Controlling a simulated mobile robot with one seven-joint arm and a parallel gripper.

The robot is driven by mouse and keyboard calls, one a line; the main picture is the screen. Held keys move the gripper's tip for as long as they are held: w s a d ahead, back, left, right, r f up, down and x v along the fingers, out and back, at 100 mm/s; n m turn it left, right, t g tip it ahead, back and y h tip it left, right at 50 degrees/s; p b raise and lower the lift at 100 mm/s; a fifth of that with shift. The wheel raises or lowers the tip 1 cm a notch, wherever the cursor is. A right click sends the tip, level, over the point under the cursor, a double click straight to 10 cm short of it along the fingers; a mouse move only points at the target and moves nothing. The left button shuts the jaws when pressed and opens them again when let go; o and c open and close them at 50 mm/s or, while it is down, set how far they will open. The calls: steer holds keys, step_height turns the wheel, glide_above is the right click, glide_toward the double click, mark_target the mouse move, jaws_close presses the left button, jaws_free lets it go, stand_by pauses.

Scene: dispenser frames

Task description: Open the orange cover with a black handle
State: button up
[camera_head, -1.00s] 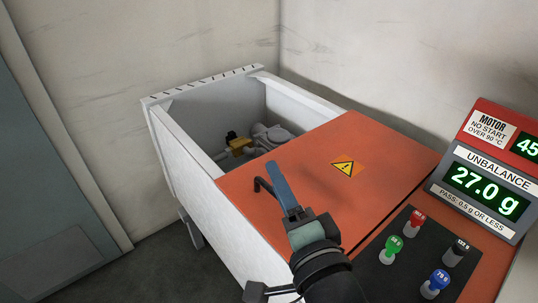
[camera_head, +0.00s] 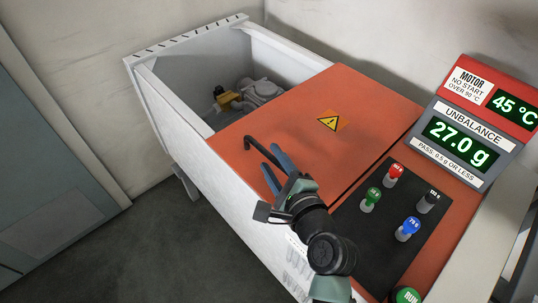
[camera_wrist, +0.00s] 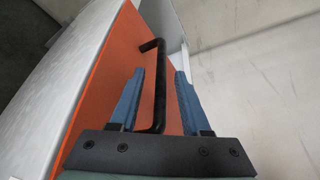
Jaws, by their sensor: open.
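The orange cover (camera_head: 290,125) lies over part of a white box, with a yellow warning triangle on it. Its black handle (camera_head: 262,153) is a bar along the cover's left part. My gripper (camera_head: 275,168) is open at the handle. I cannot tell whether a finger touches the handle.
The white box (camera_head: 150,105) is open at the back, with yellow and grey machinery (camera_head: 235,95) inside. A black panel (camera_head: 375,240) with several coloured weights is at the right. A display (camera_head: 466,140) reads 27.0 g, with 45 °C above. A green button (camera_head: 405,296) is at the bottom.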

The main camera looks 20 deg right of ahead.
steer(key=shift+x, duration=1.25)
jaws_close()
stand_by(0.5)
